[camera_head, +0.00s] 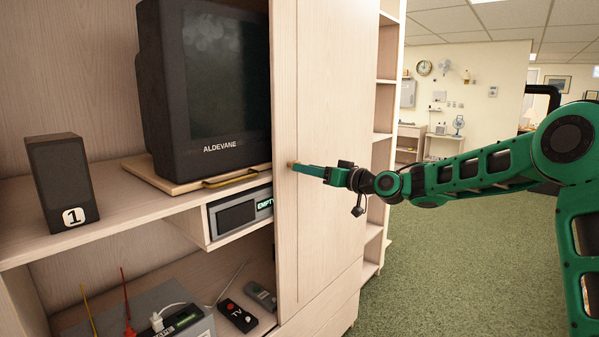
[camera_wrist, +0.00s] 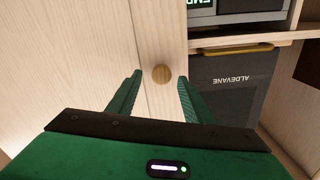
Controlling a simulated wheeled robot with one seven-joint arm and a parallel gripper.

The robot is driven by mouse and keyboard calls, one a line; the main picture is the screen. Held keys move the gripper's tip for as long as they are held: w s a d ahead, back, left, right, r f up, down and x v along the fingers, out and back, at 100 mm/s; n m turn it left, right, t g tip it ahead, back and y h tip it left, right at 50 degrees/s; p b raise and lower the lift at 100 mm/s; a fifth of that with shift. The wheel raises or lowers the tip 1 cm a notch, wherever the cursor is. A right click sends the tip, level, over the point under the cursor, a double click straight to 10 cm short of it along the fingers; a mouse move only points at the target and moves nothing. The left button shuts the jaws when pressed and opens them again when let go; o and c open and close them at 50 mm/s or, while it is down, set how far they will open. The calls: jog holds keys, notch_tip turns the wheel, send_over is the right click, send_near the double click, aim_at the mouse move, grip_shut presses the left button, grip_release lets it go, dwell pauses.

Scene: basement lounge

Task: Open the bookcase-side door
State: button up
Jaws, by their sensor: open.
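The pale wood door (camera_head: 335,120) stands beside the bookcase (camera_head: 384,95) and covers the right part of the cabinet. A small round wooden knob (camera_wrist: 161,74) sits near its left edge, by the television opening; it also shows in the head view (camera_head: 290,163). My gripper (camera_head: 296,167) reaches in from the right to this knob. In the wrist view its two green fingers (camera_wrist: 159,88) are spread, one on each side of the knob, with gaps between. I cannot tell how far the fingertips reach past the knob.
Left of the door, the open cabinet holds a television (camera_head: 215,85) on a wooden board (camera_head: 150,175), a speaker (camera_head: 62,180) and a player (camera_head: 240,212). Remotes (camera_head: 237,316) and a grey box lie below. Green carpet (camera_head: 440,270) is clear at right.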

jog(key=shift+x, duration=1.25)
jog(key=shift+c, duration=0.7)
